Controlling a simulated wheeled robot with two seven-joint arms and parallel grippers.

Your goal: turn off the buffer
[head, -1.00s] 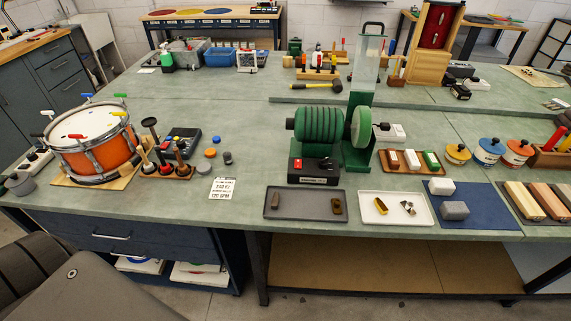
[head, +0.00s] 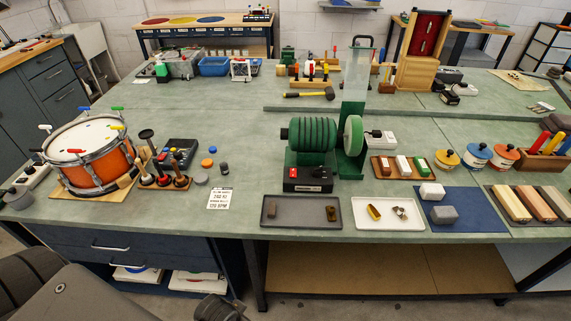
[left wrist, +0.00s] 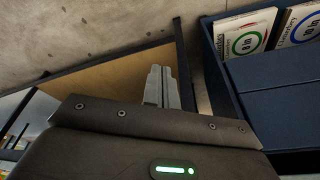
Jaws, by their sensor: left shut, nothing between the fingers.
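The buffer (head: 312,136) is a green machine with a ribbed green drum and a pale wheel on its right side. It stands at the front middle of the bench. Its black switch box (head: 308,180) faces the front edge and carries a red control at the left and a small label. Whether the switch is on or off is too small to tell. My left gripper (left wrist: 162,86) shows in the left wrist view with its fingers together and empty, below bench height near the blue drawer unit. In the head view, part of my left arm shows at the bottom left. My right gripper is not in view.
A dark tray (head: 300,222) and a white tray (head: 388,226) with small parts lie in front of the buffer. A drum (head: 88,150) and a rack of tools (head: 165,183) stand to the left. Clear bench lies around the printed card (head: 219,198).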

